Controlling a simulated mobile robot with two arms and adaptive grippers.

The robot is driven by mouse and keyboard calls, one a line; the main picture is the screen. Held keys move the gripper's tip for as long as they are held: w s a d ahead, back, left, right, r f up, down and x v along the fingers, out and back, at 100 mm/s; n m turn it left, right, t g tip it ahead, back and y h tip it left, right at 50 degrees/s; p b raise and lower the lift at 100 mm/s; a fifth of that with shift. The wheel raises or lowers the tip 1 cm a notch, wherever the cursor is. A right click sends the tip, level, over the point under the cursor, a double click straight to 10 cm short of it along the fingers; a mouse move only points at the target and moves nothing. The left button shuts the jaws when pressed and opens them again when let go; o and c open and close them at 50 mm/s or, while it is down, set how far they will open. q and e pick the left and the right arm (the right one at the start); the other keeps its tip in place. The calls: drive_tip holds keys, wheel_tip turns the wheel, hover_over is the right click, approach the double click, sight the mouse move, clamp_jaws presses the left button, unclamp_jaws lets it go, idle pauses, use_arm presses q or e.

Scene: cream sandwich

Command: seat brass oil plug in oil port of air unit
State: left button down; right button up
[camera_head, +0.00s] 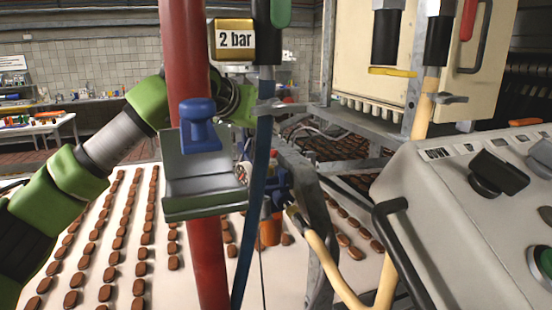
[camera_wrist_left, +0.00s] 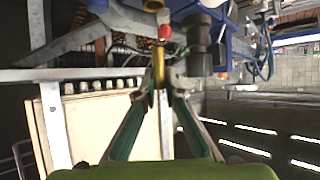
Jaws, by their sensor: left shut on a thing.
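In the left wrist view the two fingers of my left gripper (camera_wrist_left: 160,88) converge and are shut on the brass oil plug (camera_wrist_left: 158,62), a narrow gold piece between the tips. A small red part (camera_wrist_left: 165,32) shows just past the plug; I cannot tell if they touch. The air unit shows beyond as blue and dark parts (camera_wrist_left: 198,42). In the head view the air unit (camera_head: 276,182) is a blue body behind the blue hose, with an orange bowl below. My left arm passes behind the red pipe, so its fingertips are largely hidden there. The oil port is not clearly visible. My right gripper is not in view.
A red vertical pipe (camera_head: 186,60) and a blue hose (camera_head: 252,200) stand in front of the work area. A control box (camera_head: 450,190) is at right. Rows of brown pieces lie on the white belt (camera_head: 100,275).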

use_arm(q)
drive_tip(key=shift+a+f, duration=0.3)
drive_tip(key=shift+f, duration=0.8)
drive_tip(key=f+p, duration=0.1)
drive_tip(key=f, duration=0.1)
drive_tip(key=d+f, duration=0.1)
drive_tip(key=f, duration=0.1)
drive_tip(key=shift+f+p, duration=0.1)
drive_tip(key=shift+p, duration=0.3)
drive_tip(key=shift+a+f, duration=0.15)
drive_tip(key=shift+a, duration=0.05)
drive_tip(key=c, duration=2.1)
unclamp_jaws()
drive_tip(key=shift+d, duration=0.1)
drive_tip(key=shift+c, duration=0.2)
